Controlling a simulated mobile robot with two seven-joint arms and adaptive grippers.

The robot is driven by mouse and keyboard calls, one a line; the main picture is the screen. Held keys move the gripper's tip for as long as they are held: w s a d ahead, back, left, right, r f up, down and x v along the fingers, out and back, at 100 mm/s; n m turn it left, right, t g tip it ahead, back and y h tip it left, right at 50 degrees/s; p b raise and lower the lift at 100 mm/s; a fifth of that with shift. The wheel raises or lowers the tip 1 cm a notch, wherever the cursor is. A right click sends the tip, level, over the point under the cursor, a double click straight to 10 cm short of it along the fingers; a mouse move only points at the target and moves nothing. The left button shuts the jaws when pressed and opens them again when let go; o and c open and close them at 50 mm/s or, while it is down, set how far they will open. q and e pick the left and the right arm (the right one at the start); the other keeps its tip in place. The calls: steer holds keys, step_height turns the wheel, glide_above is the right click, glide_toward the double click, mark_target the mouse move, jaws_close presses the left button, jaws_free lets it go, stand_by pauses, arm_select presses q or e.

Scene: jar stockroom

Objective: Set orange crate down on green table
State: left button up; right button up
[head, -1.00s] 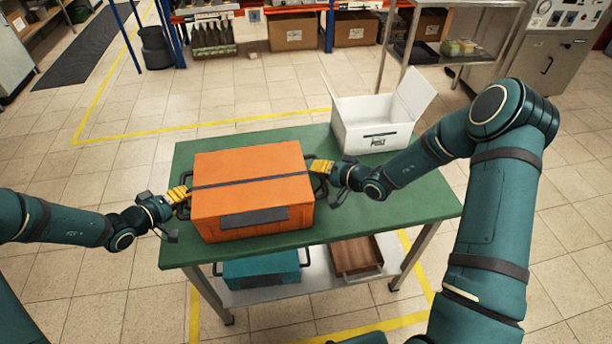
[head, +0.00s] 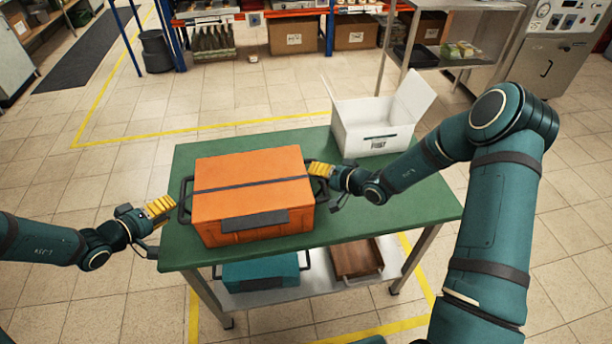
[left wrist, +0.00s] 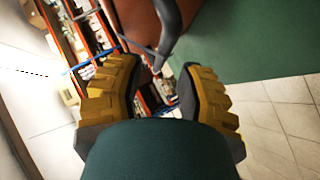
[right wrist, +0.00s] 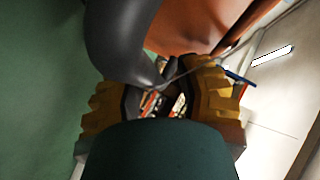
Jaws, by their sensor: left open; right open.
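The orange crate (head: 250,190) with a dark strap and black side handles rests on the green table (head: 400,205), left of its middle. My left gripper (head: 160,206) is open, off the table's left edge and apart from the crate's left handle (head: 184,200). In the left wrist view its fingers (left wrist: 155,90) are spread, with the handle beyond them. My right gripper (head: 318,169) is open at the crate's right handle. In the right wrist view the dark handle (right wrist: 115,45) lies close to the open fingers (right wrist: 165,90); I cannot tell whether they touch.
A white open box (head: 372,125) stands at the table's back right. The lower shelf holds a teal crate (head: 262,270) and a brown box (head: 356,257). The table's right part is clear. Shelving (head: 270,12) and a steel cart (head: 465,60) stand behind.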

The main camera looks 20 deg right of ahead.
steer(key=shift+s+d+r, duration=0.1)
steer(key=shift+d, duration=0.05)
arm_select(q)
steer(key=v, duration=0.6)
arm_select(e)
steer(key=v, duration=1.1)
steer(key=shift+s+r, duration=0.15)
steer(key=shift+s, duration=0.15)
arm_select(q)
steer(key=shift+s, duration=0.15)
arm_select(e)
steer(key=shift+d, duration=0.1)
